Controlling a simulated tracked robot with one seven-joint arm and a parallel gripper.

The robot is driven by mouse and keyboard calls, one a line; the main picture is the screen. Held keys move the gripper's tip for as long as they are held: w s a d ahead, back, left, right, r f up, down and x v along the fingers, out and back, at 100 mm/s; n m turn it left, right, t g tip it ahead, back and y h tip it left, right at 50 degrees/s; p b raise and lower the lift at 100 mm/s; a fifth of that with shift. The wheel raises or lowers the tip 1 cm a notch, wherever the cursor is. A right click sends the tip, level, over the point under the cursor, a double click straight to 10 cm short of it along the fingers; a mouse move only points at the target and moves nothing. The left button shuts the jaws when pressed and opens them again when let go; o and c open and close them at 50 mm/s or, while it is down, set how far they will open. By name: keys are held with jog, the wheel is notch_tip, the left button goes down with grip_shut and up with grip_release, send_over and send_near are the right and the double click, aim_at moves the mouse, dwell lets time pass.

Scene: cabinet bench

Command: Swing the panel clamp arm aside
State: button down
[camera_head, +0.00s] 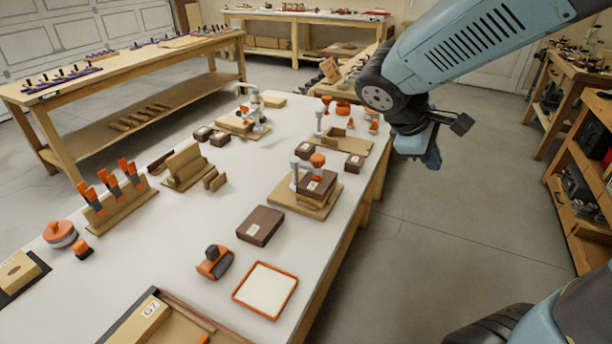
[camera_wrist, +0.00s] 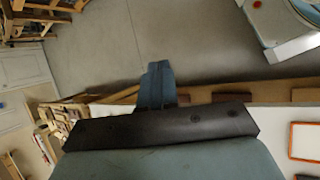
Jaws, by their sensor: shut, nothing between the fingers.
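A clamp (camera_head: 297,173) with a grey post and an orange knob stands on a wooden base (camera_head: 287,197) near the bench's right edge. Its arm lies over a dark brown block (camera_head: 316,187), with the knob above the block. Two similar clamps stand farther back, one at the back left (camera_head: 253,101) and one at the back (camera_head: 319,122); none carries a readable name. My gripper (camera_head: 432,160) hangs past the bench's right edge, right of the near clamp and apart from it. Its blue fingers (camera_wrist: 155,85) are together and empty in the wrist view.
On the white bench top (camera_head: 180,265), a brown block (camera_head: 260,225), an orange-handled tool (camera_head: 214,262) and an orange-rimmed tray (camera_head: 240,298) lie in front of the near clamp. A rack (camera_head: 120,205) of orange-handled clamps stands left. Open floor (camera_head: 440,250) lies right.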

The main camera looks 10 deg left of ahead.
jog(key=w+a+f+n+t+h, duration=0.1)
jog(key=w+a+f+n+t, duration=0.3)
jog(key=a, duration=0.3)
jog(key=w+a+f+n+t+h, duration=0.1)
jog(key=w+a+f+n, duration=0.15)
jog(key=a+n, duration=0.4)
jog(key=s+a+f+n+t+y, duration=0.1)
jog(key=a+f+n+t+y, duration=0.1)
jog(key=a, duration=0.6)
jog(key=s+a+f+n+t+y, duration=0.1)
jog(key=a+f+n+t+y, duration=0.1)
jog(key=a+f+n+t, duration=0.2)
jog(key=a+f+n, duration=0.3)
jog(key=a, duration=0.2)
jog(key=shift+s+f, duration=0.2)
jog(key=shift+f, duration=0.15)
jog(key=shift+n, duration=0.25)
send_near(306, 167)
jog(key=w+d+f, duration=0.1)
jog(key=w, duration=0.1)
jog(key=w+d+f, duration=0.2)
jog(key=shift+d, duration=0.15)
jog(key=shift+w+d, duration=0.2)
jog(key=shift+w, duration=0.45)
